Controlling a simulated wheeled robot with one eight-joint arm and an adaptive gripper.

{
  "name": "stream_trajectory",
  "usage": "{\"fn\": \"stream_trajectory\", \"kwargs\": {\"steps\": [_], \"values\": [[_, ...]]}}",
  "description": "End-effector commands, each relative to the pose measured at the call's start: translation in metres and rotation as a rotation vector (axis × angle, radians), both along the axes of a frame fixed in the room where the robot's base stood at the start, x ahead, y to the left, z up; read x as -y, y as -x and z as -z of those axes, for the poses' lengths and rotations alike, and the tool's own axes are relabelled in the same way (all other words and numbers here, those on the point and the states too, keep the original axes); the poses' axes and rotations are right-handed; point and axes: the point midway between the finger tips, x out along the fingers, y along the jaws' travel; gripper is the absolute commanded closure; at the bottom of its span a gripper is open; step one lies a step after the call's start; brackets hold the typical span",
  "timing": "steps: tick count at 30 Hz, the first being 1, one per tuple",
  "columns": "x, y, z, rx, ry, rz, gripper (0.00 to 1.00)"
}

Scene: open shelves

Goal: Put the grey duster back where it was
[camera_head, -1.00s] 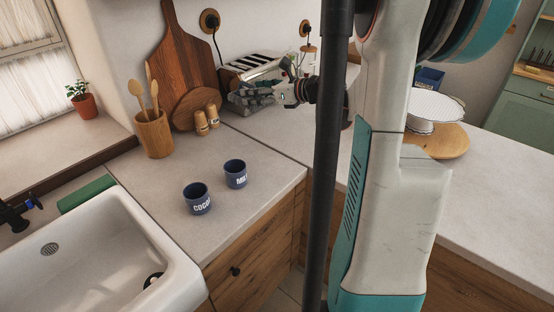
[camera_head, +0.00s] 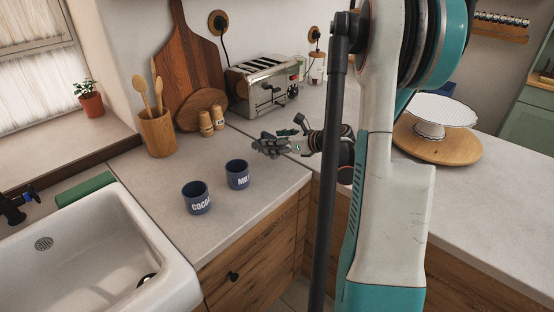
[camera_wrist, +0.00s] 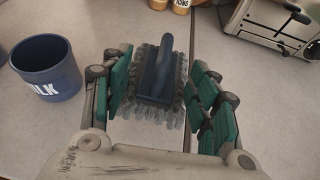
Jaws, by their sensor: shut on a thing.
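The grey duster (camera_wrist: 158,84) has a dark blue-grey handle and back with a fringe of pale grey bristles. In the wrist view it sits between the green-padded fingers of my gripper (camera_wrist: 163,98), which is shut on it. In the head view my gripper (camera_head: 283,145) is over the counter, right of the mugs and in front of the toaster. The duster is small and hard to make out there among the fingers. I cannot tell whether it touches the counter.
Two blue mugs, the COCOA mug (camera_head: 196,198) and the MILK mug (camera_head: 237,175), stand left of my gripper. A cake stand (camera_head: 441,112) on a round board is at right. The sink (camera_head: 85,255) is at left.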

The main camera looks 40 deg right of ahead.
Motion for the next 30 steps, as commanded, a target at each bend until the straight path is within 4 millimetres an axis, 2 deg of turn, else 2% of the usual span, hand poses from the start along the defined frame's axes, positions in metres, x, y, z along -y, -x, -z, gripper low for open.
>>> {"fn": "stream_trajectory", "kwargs": {"steps": [8, 15, 26, 27, 29, 30], "values": [[0.000, 0.000, 0.020, 0.000, 0.000, 0.000, 0.69], [0.000, 0.000, 0.052, 0.001, 0.000, 0.000, 0.69], [0.000, 0.000, 0.055, 0.001, 0.000, 0.000, 0.69], [0.000, 0.000, 0.054, 0.000, 0.000, 0.000, 0.39], [0.000, 0.000, 0.053, 0.000, 0.000, 0.000, 0.25], [0.000, 0.000, 0.053, 0.000, 0.000, 0.000, 0.25]]}}
